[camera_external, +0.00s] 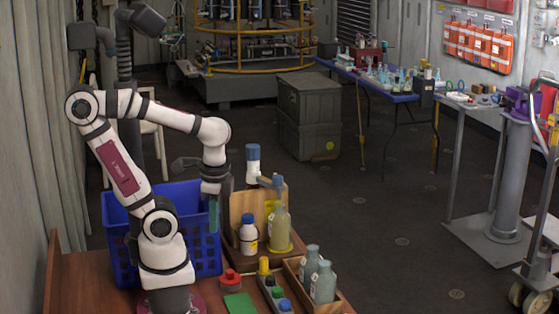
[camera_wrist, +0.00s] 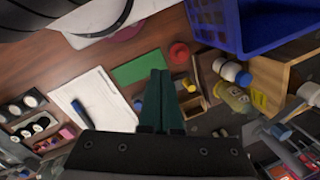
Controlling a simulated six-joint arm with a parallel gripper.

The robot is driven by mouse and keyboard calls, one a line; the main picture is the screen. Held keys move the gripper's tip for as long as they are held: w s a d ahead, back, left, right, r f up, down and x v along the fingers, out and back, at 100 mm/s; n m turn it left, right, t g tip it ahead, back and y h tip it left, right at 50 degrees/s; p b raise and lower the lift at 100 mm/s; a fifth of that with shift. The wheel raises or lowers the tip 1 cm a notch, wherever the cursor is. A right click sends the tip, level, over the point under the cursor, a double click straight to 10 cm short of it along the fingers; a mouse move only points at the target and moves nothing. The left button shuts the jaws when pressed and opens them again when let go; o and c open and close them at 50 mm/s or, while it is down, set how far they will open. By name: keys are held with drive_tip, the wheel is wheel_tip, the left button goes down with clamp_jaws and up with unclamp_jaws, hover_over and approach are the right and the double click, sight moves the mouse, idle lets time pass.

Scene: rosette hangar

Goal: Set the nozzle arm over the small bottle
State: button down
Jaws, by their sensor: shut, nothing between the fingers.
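My gripper (camera_external: 213,220) points down beside the blue crate, left of the bottles; its dark green fingers (camera_wrist: 160,78) are together and empty. A small white bottle with a blue cap (camera_external: 248,238) stands by a wooden panel; it also shows in the wrist view (camera_wrist: 230,70). Right of it is a larger yellowish bottle (camera_external: 280,230) on a yellow base, also in the wrist view (camera_wrist: 233,97). My gripper touches neither bottle.
The blue crate (camera_external: 175,205) stands close behind my arm. A wooden box with grey bottles (camera_external: 322,282), a red round piece (camera_external: 230,277) and a green sheet (camera_external: 240,304) are in front. A white-and-blue cylinder (camera_external: 253,165) rises behind the small bottle.

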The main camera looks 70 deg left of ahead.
drive_tip(key=c, duration=1.4)
unclamp_jaws()
drive_tip(key=shift+w+r, duration=0.1)
drive_tip(key=shift+r, duration=0.05)
drive_tip(key=o, duration=0.7)
drive_tip(key=w+a+r+n, duration=0.1)
drive_tip(key=w+r, duration=0.2)
drive_tip(key=w, duration=0.1)
drive_tip(key=w+a+r+n+h, duration=0.1)
drive_tip(key=w+a+r, duration=0.1)
drive_tip(key=w+r, duration=0.2)
drive_tip(key=w+a+r+n, duration=0.1)
drive_tip(key=w+r, duration=0.2)
drive_tip(key=w, duration=0.1)
drive_tip(key=shift+w+a+r, duration=0.1)
drive_tip(key=shift+a+r, duration=0.2)
drive_tip(key=shift+a, duration=0.05)
drive_tip(key=shift+o, duration=0.9)
drive_tip(key=w+a+r+n, duration=0.1)
drive_tip(key=w+a+r, duration=0.2)
drive_tip(key=w+a, duration=0.1)
drive_tip(key=shift+w+a+r+h, duration=0.15)
drive_tip(key=shift+w+h, duration=0.1)
drive_tip(key=shift+h, duration=0.15)
wheel_tip(320, 180, up, 3)
drive_tip(key=n, duration=0.1)
hover_over(278, 176)
wheel_tip(278, 176, down, 16)
drive_tip(key=shift+s+r, duration=0.1)
drive_tip(key=shift+r, duration=0.15)
